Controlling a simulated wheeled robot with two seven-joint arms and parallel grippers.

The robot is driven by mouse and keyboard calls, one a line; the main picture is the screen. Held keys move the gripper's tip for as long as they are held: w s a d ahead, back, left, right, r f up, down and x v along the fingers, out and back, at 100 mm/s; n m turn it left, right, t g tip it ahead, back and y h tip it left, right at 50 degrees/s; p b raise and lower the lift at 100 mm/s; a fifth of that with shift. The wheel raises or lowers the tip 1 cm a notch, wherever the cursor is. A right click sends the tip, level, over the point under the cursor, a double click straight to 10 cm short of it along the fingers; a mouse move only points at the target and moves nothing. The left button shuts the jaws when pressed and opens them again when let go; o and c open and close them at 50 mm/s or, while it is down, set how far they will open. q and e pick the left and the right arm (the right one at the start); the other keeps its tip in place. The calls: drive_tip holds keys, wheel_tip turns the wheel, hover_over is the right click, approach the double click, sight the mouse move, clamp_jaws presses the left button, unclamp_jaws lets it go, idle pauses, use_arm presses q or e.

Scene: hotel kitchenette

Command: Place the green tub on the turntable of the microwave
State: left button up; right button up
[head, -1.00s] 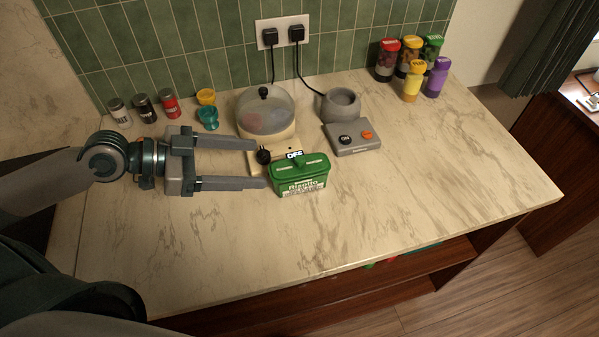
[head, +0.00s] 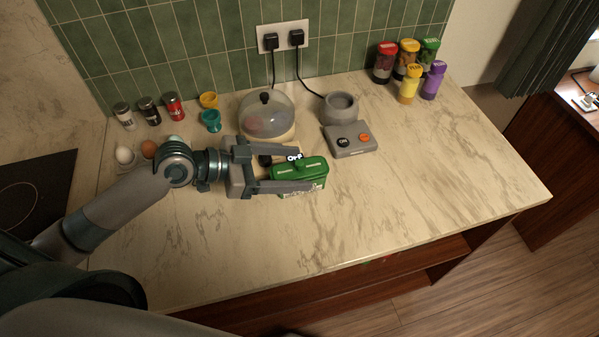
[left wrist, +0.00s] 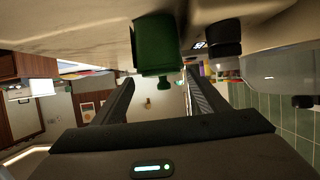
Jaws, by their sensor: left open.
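The green tub (head: 301,168) stands upright on the marble counter, close to the front of a domed appliance. It also shows in the left wrist view (left wrist: 157,45), ahead of the fingers. My left gripper (head: 306,169) is open and reaches in from the left, with one finger on the far side of the tub and one along its near side. The near finger hides part of the tub's front. In the left wrist view the fingers (left wrist: 158,84) are apart, and I cannot tell whether they touch the tub. The microwave and its turntable are not in view. My right gripper is not in view.
The domed appliance (head: 266,117) stands behind the tub, and a grey device with buttons (head: 350,140) stands to the right. Several capped jars (head: 410,68) are at the back right. Shakers, small cups and eggs (head: 149,149) are at the left. The counter's front and right are clear.

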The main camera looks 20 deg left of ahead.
sight(304, 166)
use_arm(q)
drive_tip(key=shift+w+d+f, duration=0.15)
drive_tip(key=shift+d, duration=0.1)
drive_tip(key=shift+w+d, duration=0.1)
drive_tip(key=shift+w+d+p, duration=0.4)
drive_tip(key=shift+p, duration=0.3)
drive_tip(key=p+x, duration=0.1)
drive_tip(key=x, duration=0.1)
drive_tip(key=shift+w+d+p, duration=0.2)
drive_tip(key=shift+w+p, duration=0.1)
drive_tip(key=shift+w, duration=0.05)
drive_tip(key=shift+w+d+f, duration=0.25)
drive_tip(key=shift+d+f, duration=0.1)
drive_tip(key=shift+d, duration=0.1)
